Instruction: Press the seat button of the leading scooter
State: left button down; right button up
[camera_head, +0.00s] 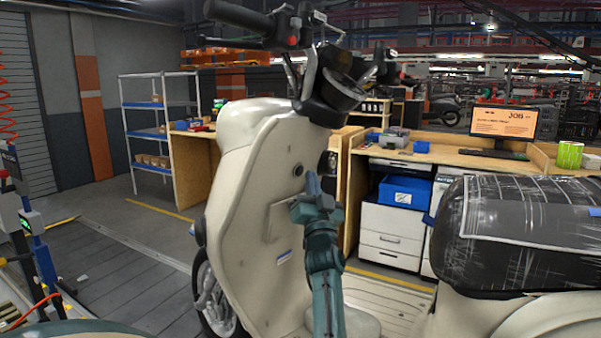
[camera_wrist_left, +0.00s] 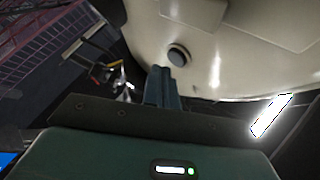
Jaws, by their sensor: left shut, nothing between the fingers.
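The cream scooter (camera_head: 245,215) stands in the middle of the head view, its handlebar (camera_head: 270,25) at the top and its black wrapped seat (camera_head: 530,235) at the right. A small round dark button (camera_head: 298,170) is on the inner face of its front shield; a round dark button (camera_wrist_left: 179,54) also shows in the left wrist view. My left gripper (camera_head: 312,184) is shut and empty, pointing up close to the shield, just right of the button. In the left wrist view its fingertips (camera_wrist_left: 162,72) are just below and left of the button, apparently apart from it. My right gripper is out of view.
A wooden workbench (camera_head: 470,158) with a monitor (camera_head: 503,122), drawers and a blue bin (camera_head: 404,190) stands behind. A shelf rack (camera_head: 150,132) is at the left. The slatted floor (camera_head: 135,275) left of the scooter is mostly clear.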

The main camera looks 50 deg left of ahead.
pick_arm(q)
jog(key=shift+a, duration=0.1)
jog(key=shift+a, duration=0.3)
jog(key=shift+s+a+r, duration=0.1)
jog(key=shift+a+r, duration=0.1)
jog(key=shift+a, duration=0.3)
dwell(0.7)
dwell(0.3)
jog(key=shift+d+f+p, duration=0.25)
jog(key=shift+d+p, duration=0.05)
jog(key=shift+d, duration=0.6)
jog(key=shift+w+d+f, duration=0.15)
jog(key=shift+d, duration=0.65)
jog(key=shift+w+d+f, duration=0.1)
jog(key=shift+d+f, duration=0.1)
jog(key=shift+d, duration=0.65)
jog(key=shift+w+d+f, duration=0.15)
jog(key=shift+d, duration=0.65)
